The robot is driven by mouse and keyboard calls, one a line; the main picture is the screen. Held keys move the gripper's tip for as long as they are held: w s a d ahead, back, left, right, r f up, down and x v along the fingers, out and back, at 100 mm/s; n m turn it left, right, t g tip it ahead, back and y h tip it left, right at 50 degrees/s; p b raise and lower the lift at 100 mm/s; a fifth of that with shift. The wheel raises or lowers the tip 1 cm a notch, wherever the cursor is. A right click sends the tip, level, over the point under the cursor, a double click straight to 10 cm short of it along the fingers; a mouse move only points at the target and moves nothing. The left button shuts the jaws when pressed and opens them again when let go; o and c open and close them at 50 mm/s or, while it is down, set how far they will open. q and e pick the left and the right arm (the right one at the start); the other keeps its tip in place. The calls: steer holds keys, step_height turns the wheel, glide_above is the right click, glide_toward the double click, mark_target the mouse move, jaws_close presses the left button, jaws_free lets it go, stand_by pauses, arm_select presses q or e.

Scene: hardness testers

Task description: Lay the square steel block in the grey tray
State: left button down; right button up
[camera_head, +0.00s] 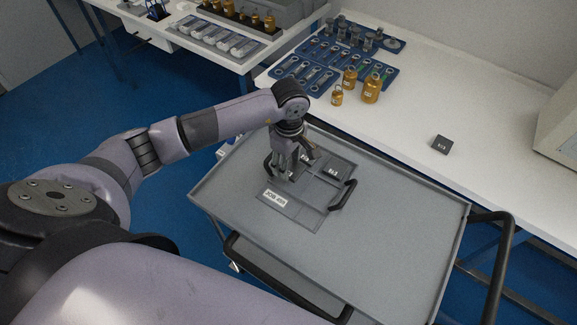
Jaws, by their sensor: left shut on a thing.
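The grey tray (309,215) lies on the cart top, with a white label at its front and a black handle at each side. My left gripper (289,174) points down over the left part of the tray. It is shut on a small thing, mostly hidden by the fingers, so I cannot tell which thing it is. A dark block with a white mark (334,172) lies in the right back part of the tray. Another dark, square-looking block with a white mark (442,145) lies alone on the white bench. My right gripper is not in view.
The cart top (385,235) is clear right of the tray. Brass weights (371,88) and blue racks (309,77) with several parts stand on the white bench (480,110) behind. A second table (285,40) holds more parts. A pale machine (562,125) stands at the right edge.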

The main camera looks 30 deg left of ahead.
arm_select(q)
step_height(320, 180, down, 3)
steer(key=shift+r, duration=0.2)
steer(key=shift+f, duration=0.3)
steer(key=c, duration=1.3)
jaws_free()
steer(key=shift+f, duration=0.1)
steer(key=o, duration=0.5)
